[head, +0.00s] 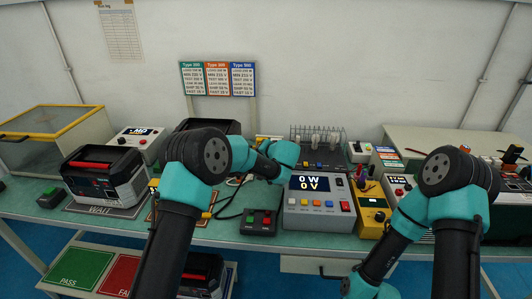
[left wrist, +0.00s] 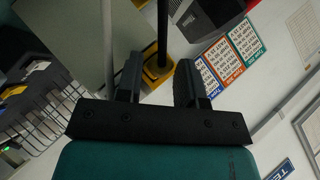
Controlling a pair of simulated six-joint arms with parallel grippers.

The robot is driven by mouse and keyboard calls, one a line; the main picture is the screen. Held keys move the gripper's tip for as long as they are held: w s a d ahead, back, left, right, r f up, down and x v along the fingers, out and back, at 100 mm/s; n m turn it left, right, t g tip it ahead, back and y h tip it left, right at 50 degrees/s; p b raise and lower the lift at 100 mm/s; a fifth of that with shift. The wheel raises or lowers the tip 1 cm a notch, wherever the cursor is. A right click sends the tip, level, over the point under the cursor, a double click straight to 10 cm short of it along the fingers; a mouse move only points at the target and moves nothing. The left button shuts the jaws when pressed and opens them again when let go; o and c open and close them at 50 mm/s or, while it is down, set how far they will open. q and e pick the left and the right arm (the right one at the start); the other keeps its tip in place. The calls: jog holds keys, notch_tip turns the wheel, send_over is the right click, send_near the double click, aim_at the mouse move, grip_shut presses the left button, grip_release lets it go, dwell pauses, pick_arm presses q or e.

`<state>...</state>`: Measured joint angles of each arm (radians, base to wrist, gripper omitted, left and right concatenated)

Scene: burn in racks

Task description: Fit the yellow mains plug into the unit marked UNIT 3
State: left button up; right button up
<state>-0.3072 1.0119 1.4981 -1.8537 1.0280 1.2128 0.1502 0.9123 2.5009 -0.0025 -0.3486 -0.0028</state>
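Black units with red handles stand on the bench: one at the left (head: 104,176) on a WAIT mat, and another (head: 215,127) partly behind my left arm. A third (head: 203,270) shows low, below the bench. I cannot read which is UNIT 3. My right gripper is outside the head view, beyond the bottom edge.
A grey power meter (head: 318,205) reading 0 W and 0 V stands mid-bench, beside a dark button box (head: 260,222) and a yellow tester (head: 373,210). A wire basket (head: 318,136) is behind. A yellow-framed clear box (head: 50,135) stands far left. Green PASS (head: 80,268) and red trays lie below.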

pick_arm(q)
grip_shut()
dwell(0.7)
